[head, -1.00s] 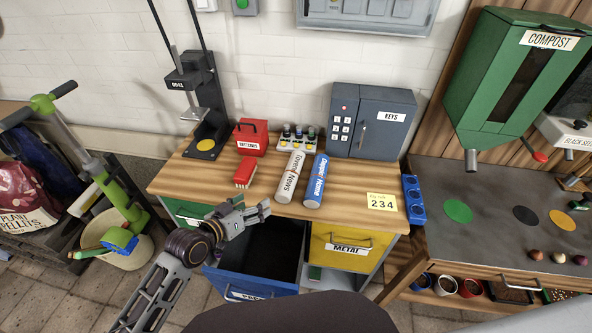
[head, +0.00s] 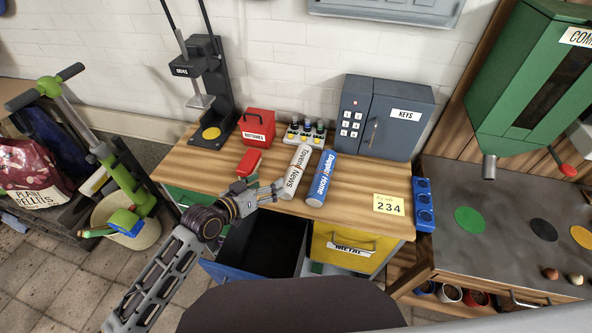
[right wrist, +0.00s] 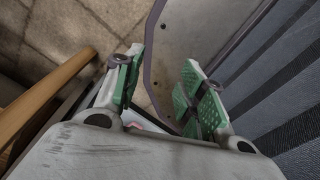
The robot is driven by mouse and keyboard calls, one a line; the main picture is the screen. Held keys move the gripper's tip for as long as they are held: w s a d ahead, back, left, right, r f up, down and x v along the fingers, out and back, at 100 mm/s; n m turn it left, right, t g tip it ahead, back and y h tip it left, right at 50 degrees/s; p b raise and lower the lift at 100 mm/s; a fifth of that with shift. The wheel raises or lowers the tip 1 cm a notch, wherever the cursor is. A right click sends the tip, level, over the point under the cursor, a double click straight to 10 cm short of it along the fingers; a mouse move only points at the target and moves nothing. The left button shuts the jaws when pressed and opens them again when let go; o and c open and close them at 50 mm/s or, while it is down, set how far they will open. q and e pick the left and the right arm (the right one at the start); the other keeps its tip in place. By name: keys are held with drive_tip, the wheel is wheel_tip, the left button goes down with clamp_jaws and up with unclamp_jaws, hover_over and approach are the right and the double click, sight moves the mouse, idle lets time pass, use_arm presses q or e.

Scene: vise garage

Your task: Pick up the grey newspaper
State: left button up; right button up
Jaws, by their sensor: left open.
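The grey newspaper (head: 297,170) is a pale rolled paper marked "Town News", lying on the wooden workbench (head: 350,219). A blue rolled newspaper (head: 321,178) lies close on its right. My left gripper (head: 267,188) is open and empty at the bench's front edge, just left of the grey newspaper's near end. Whether a fingertip touches the paper I cannot tell. My right gripper (right wrist: 160,90) shows in the right wrist view, its green-padded fingers apart with nothing between them, away from the bench top.
A red brush-like block (head: 249,162), a red batteries box (head: 258,126) and a rack of small bottles (head: 305,134) stand around the papers. A grey key cabinet (head: 394,120) is behind. An open blue drawer (head: 226,272) juts out below my left gripper.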

sight(292, 169)
use_arm(q)
drive_tip(key=shift+x, duration=2.7)
drive_tip(key=shift+p+x, duration=0.3)
drive_tip(key=shift+x, duration=1.2)
use_arm(e)
drive_tip(key=shift+w+d+r, duration=0.2)
drive_tip(key=shift+d+r, duration=0.1)
drive_tip(key=shift+r, duration=0.05)
use_arm(q)
drive_tip(key=shift+w+d+f, duration=0.1)
drive_tip(key=shift+p+x, duration=0.4)
drive_tip(key=shift+x, duration=2.1)
use_arm(e)
drive_tip(key=shift+d+r, duration=0.4)
drive_tip(key=shift+a, duration=0.15)
